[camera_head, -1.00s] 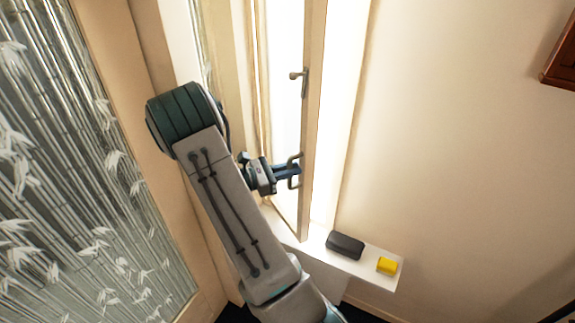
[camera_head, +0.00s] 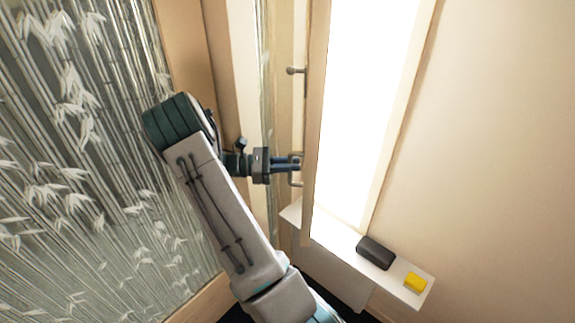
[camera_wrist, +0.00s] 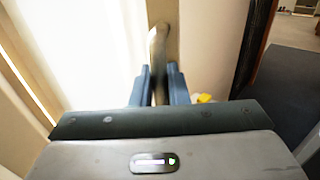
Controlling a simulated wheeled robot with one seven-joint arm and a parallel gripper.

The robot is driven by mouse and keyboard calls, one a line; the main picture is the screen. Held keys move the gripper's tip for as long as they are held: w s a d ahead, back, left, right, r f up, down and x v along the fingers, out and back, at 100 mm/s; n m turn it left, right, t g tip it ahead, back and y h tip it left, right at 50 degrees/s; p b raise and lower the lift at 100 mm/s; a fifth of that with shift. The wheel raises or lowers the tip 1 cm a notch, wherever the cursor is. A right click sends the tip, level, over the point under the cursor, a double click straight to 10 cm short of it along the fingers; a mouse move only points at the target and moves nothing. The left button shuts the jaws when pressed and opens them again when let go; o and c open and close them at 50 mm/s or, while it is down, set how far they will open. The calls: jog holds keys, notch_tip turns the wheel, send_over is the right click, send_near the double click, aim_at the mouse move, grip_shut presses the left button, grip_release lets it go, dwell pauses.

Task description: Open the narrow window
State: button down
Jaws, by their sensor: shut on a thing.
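The narrow window's sash (camera_head: 315,120) stands swung out from its bright opening (camera_head: 368,90), seen nearly edge-on in the head view. A metal pull handle (camera_head: 296,184) is on the sash's left face, with a small lever (camera_head: 296,71) above it. My gripper (camera_head: 296,164) reaches the pull handle from the left and is shut on it. In the wrist view the handle (camera_wrist: 157,42) runs between the two blue fingers of my gripper (camera_wrist: 160,88). The fingertips' exact contact is partly hidden.
A white sill shelf (camera_head: 345,240) below the window holds a dark case (camera_head: 375,252) and a yellow block (camera_head: 415,282). A bamboo-patterned glass panel (camera_head: 70,200) fills the left. Bare wall (camera_head: 490,150) lies to the right.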

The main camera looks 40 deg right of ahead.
jog(key=shift+d+r, duration=0.1)
jog(key=shift+r, duration=0.05)
jog(key=c, duration=1.5)
grip_release()
jog(key=shift+w+r, duration=0.1)
jog(key=shift+r, duration=0.1)
notch_tip(320, 180, up, 4)
jog(key=shift+f+b, duration=0.1)
jog(key=shift+b, duration=0.45)
jog(key=s+d+r, duration=0.2)
jog(key=s+r, duration=0.1)
jog(key=s, duration=0.2)
jog(key=s+d+r+b, duration=0.1)
jog(key=s+d+r, duration=0.1)
jog(key=s, duration=0.3)
jog(key=shift+s+d+r, duration=0.4)
jog(key=shift+r, duration=0.45)
